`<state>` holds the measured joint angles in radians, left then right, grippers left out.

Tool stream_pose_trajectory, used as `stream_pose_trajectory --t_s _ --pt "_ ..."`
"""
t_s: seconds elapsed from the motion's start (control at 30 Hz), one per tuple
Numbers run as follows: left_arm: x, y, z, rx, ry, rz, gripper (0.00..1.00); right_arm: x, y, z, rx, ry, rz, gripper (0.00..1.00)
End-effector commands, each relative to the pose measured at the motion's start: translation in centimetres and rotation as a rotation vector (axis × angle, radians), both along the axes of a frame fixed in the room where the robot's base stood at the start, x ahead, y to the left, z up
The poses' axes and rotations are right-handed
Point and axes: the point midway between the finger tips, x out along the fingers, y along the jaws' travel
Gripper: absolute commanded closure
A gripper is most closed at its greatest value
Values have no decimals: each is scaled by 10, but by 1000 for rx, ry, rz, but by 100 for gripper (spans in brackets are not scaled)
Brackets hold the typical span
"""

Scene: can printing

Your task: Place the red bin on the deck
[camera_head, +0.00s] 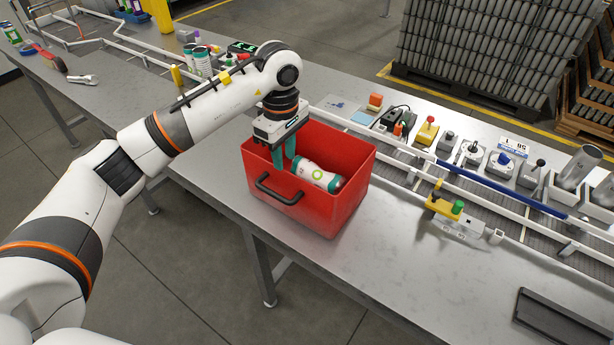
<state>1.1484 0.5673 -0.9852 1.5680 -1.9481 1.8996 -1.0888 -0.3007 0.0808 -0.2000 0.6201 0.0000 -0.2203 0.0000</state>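The red bin (340,207) is an open box with a black handle on its front wall. It appears to stand upright on the grey metal deck (400,265), close to the front edge. A white can (318,175) with green and red markings lies tilted inside the bin. My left gripper (283,160) reaches down into the bin from above, near the front-left wall and beside the left end of the can. Its green fingers look apart, with nothing visible between them. The lower fingertips are partly hidden by the bin. My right gripper is not in view.
White rails and a blue bar (500,189) run behind the bin. Several small devices and a yellow clamp (443,207) stand along them. A dark tray (560,322) lies at the lower right. The deck right of the bin is clear. Cans stand (200,62) behind my arm.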

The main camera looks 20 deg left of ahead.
Motion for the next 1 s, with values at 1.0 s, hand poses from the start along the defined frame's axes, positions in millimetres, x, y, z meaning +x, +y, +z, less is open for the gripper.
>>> stream_pose_trajectory --t_s 1.0 --pt "3 4 -92 -5 -1 1 73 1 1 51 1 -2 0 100"
